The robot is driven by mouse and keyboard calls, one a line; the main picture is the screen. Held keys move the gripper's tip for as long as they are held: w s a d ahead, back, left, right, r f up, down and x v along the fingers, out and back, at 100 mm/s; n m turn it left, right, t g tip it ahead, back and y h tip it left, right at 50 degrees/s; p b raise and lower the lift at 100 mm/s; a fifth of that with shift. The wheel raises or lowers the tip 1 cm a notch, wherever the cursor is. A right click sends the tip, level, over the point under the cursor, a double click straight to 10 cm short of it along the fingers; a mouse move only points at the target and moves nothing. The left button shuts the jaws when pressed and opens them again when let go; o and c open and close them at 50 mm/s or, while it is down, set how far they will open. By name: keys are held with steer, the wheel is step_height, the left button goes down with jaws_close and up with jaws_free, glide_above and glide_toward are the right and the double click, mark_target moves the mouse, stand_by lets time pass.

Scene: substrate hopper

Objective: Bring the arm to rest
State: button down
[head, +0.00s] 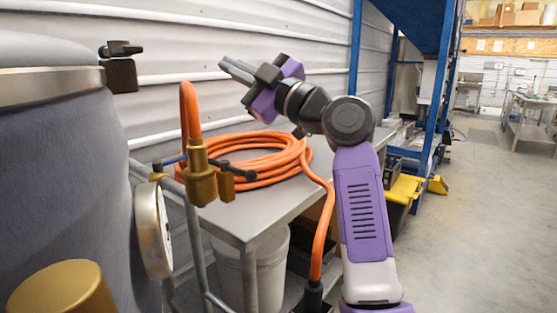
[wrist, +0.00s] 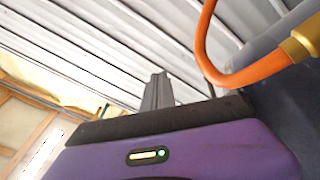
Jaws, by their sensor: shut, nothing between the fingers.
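My arm reaches up in the middle of the head view, with its purple and dark links bent at the elbow. My gripper (head: 238,70) is raised in the air above the metal table, pointing up and left toward the corrugated wall. Its fingers are together, with nothing between them. In the wrist view the grey fingers (wrist: 158,92) stand out past the purple gripper body, against the wall. The gripper touches nothing that I can see.
A coil of orange hose (head: 262,158) lies on the metal table (head: 262,205). A brass valve (head: 200,175) and a large grey tank (head: 60,150) with a gauge (head: 153,230) stand at left. A blue frame (head: 434,110) is behind my arm. Open floor (head: 480,240) lies right.

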steer(key=w+d+f+m+t+h, duration=0.1)
steer(key=d+f+m+t+h, duration=0.55)
steer(key=f, duration=0.55)
steer(key=s+d+f+m+t+h, duration=0.1)
steer(key=s+d+f+m+h, duration=0.45)
steer(key=f, duration=0.65)
steer(key=s+d+f+m+t+h, duration=0.1)
steer(key=s+d+f+m+h, duration=0.1)
steer(key=s+d+f+m, duration=0.65)
steer(key=s+d+f+g+h, duration=0.1)
steer(key=s+d+f+g, duration=0.15)
steer(key=s+f, duration=0.75)
steer(key=s+d+f+g+h, duration=0.2)
steer(key=s+d, duration=0.1)
steer(key=s, duration=1.5)
steer(key=s+d+f+g+h, duration=0.15)
steer(key=s+f, duration=0.35)
steer(key=s, duration=0.9)
step_height(320, 180, up, 14)
steer(key=p, duration=1.4)
steer(key=shift+w+d+r+p, duration=0.25)
steer(key=shift+d+p, duration=0.15)
steer(key=shift+d, duration=0.05)
steer(key=shift+y, duration=0.25)
